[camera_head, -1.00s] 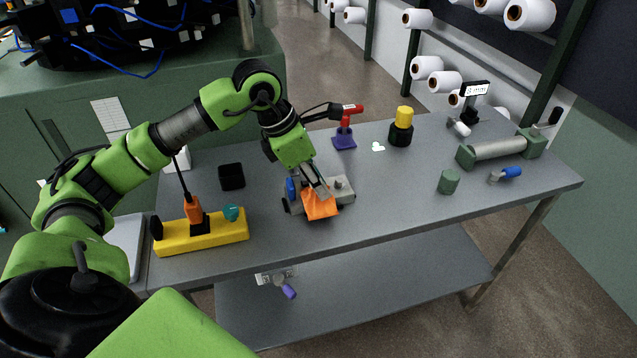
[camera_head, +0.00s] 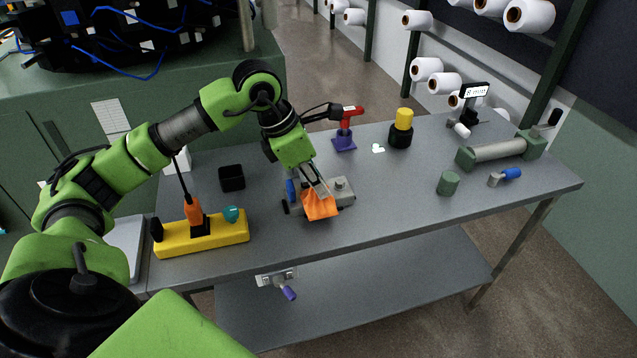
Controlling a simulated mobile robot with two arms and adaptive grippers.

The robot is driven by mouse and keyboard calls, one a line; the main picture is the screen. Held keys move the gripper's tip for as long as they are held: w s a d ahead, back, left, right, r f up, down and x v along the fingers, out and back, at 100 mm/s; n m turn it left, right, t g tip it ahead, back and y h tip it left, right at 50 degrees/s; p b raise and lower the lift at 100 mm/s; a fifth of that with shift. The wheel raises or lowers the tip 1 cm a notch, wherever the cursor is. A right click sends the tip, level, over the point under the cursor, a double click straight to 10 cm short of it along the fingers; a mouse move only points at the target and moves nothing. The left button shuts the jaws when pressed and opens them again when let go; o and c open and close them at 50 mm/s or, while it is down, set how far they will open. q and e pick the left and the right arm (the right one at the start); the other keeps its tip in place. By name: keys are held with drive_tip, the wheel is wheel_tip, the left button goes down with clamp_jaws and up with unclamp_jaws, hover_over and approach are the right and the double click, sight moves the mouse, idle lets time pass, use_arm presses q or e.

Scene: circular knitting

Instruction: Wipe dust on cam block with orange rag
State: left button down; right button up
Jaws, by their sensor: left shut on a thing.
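My left gripper (camera_head: 318,186) is shut on the orange rag (camera_head: 320,206). The rag hangs from the fingertips over the front of the grey cam block (camera_head: 344,191), and it seems to touch the block. The cam block sits near the front middle of the grey table and has a blue part on its left side. The gripper and rag hide much of its top. I cannot make out any dust at this size. My right gripper is not in view.
A yellow base (camera_head: 222,232) with an orange tool stands at the front left, and a black box (camera_head: 232,178) behind it. A red tool on a purple stand (camera_head: 344,143) is behind the block. A green cylinder (camera_head: 448,183) is at the right. Bare table lies between.

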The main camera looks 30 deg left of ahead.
use_arm(q)
drive_tip(key=shift+w+d, duration=0.55)
drive_tip(key=shift+s+a+f, duration=0.15)
drive_tip(key=shift+s+a, duration=0.25)
drive_tip(key=shift+s, duration=0.1)
drive_tip(key=shift+w+d+r, duration=0.25)
drive_tip(key=shift+w+d, duration=0.1)
drive_tip(key=shift+w, duration=0.1)
drive_tip(key=shift+f, duration=0.1)
drive_tip(key=shift+s+a, duration=0.35)
drive_tip(key=shift+a, duration=0.05)
drive_tip(key=shift+s, duration=0.1)
